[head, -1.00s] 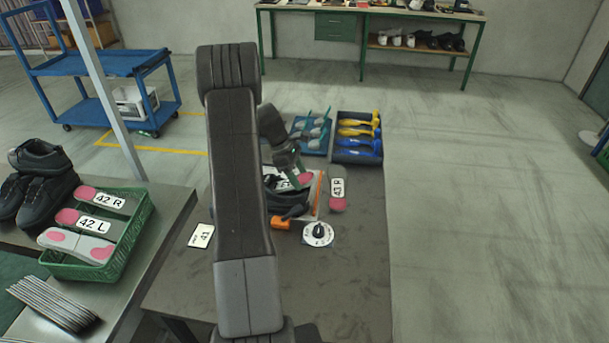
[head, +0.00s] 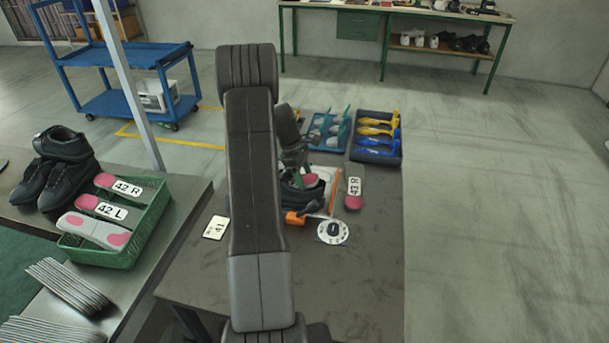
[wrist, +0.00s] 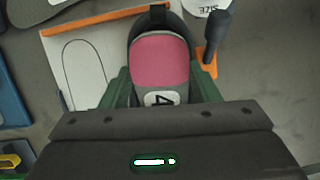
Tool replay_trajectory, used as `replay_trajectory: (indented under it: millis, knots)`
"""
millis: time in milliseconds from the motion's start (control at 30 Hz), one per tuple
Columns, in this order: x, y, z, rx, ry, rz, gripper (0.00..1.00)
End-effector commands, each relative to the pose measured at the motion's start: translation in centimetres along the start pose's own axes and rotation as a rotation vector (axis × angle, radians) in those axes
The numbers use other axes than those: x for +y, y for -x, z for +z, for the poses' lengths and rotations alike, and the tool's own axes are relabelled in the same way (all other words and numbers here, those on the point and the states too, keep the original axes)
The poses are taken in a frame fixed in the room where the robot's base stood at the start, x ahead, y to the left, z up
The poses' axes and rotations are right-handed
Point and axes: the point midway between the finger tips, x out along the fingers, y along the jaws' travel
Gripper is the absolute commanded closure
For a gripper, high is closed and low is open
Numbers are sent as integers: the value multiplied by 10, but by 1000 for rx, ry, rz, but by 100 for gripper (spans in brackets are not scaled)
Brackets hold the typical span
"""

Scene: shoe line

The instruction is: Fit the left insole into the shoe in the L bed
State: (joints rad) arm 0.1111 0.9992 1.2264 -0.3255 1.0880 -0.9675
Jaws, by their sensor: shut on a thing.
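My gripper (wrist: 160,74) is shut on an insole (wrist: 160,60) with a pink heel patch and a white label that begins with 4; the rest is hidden. The insole also shows in the head view (head: 311,180). One green finger lies on each side of it. The insole is over a black shoe (wrist: 160,17), whose rim shows around the heel end. I cannot tell how deep it sits inside. The shoe stands on a pale board (wrist: 58,48) with an orange edge. A sole outline on the board beside the shoe is empty. In the head view my arm hides part of the shoe.
An orange clamp (head: 296,218) with a dark handle is close to the shoe, near a white size dial (head: 333,232). A 43 R insole (head: 354,187) lies to the right. A 41 card (head: 216,227) lies left. A green crate (head: 152,233) holds more insoles.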

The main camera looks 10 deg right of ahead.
Motion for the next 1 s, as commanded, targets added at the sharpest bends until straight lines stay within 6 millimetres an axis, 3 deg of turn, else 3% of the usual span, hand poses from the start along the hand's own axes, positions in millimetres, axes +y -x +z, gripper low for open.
replay_trajectory:
  millis: [300, 333, 433, 1000]
  knots:
    - [0, -2, -1, 4, 1, -1, 66]
    - [-1, -2, -1, 4, 1, -1, 39]
    - [0, -2, 0, 4, 1, -1, 19]
    - [0, -1, 0, 4, 1, -1, 19]
